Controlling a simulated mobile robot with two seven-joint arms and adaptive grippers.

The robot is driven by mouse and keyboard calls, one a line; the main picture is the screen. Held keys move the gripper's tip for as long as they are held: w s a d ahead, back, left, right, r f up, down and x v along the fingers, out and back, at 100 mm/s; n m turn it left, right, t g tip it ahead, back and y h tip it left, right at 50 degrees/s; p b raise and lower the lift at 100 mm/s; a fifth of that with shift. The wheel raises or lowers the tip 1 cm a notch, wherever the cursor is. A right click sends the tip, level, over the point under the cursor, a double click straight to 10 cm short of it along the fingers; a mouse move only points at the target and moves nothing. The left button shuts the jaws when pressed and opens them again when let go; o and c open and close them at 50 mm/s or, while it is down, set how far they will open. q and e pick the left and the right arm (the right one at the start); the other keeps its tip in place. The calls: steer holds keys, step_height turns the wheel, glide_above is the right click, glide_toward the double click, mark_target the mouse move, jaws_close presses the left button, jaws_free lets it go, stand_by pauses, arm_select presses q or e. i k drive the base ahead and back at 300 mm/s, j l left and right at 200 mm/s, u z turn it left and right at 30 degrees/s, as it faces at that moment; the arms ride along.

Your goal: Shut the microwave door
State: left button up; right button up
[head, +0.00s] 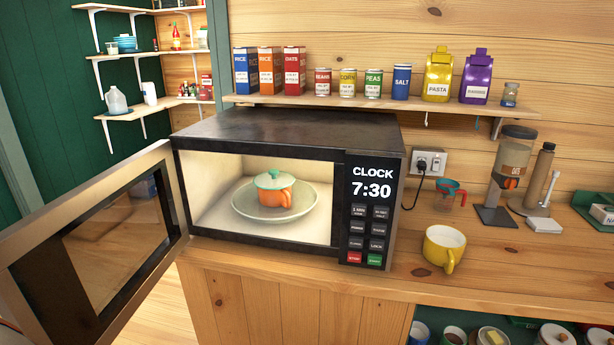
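The black microwave (290,140) stands on the wooden counter with its control panel on the right, showing CLOCK 7:30. Its door (172,212) is hinged on the left and stands wide open, swung out toward the lower left of the head view. Inside the lit cavity, an orange pot with a teal lid (276,194) sits on a pale round plate (244,204). Neither of my grippers is in view.
A yellow mug (443,248) stands on the counter (500,265) right of the microwave. A measuring cup (447,194) and a coffee grinder (510,165) stand farther back. A shelf (370,104) of boxes and cans runs above. The space before the cavity is clear.

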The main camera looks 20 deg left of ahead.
mark_target(121, 229)
steer(key=j, duration=0.65)
steer(key=k+j, duration=0.1)
steer(key=j, duration=1.2)
steer(key=k+j+z, duration=0.1)
steer(key=j, duration=0.55)
steer(key=k+j, duration=0.1)
steer(key=j, duration=0.55)
